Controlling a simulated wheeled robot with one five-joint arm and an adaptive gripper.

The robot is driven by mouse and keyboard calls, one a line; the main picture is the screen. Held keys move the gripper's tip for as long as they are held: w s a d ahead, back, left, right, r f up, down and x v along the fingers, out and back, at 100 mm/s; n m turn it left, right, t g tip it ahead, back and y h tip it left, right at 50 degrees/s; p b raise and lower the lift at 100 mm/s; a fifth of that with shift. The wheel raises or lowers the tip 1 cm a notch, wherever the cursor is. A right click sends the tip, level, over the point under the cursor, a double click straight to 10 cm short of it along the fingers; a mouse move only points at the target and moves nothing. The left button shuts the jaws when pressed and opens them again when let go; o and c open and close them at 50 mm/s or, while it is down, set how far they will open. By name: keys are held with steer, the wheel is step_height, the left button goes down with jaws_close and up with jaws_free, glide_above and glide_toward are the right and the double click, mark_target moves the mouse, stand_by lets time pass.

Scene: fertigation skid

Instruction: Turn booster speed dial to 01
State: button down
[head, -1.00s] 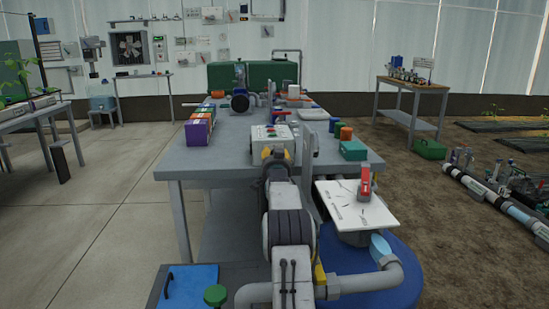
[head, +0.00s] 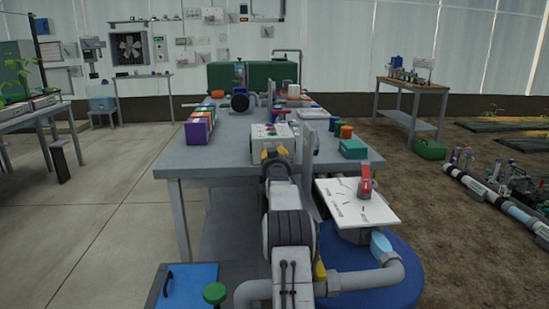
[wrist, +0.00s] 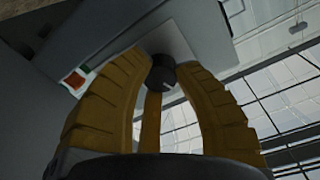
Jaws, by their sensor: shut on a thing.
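A black round knob (wrist: 162,72) sits between the yellow fingers of my gripper (wrist: 158,88) in the wrist view. The fingers are shut on it. In the head view my gripper (head: 275,156) is at the near face of a light grey control box (head: 284,143) with red and green buttons on top. The knob is hidden there behind the gripper and my arm. Its scale, numbers and pointer cannot be read in either view.
The box stands on a grey table (head: 205,167). A grey upright plate (head: 308,140) is just right of the gripper. A white board with a red valve handle (head: 366,181) is at near right. Purple-sided boxes (head: 199,129) stand at left.

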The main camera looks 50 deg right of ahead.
steer(key=shift+r+n, duration=0.2)
steer(key=shift+n, duration=0.1)
steer(key=c, duration=0.9)
jaws_free()
steer(key=shift+f, duration=0.15)
steer(key=shift+v, duration=5.95)
steer(key=shift+o, duration=0.2)
steer(key=shift+w+a, duration=0.1)
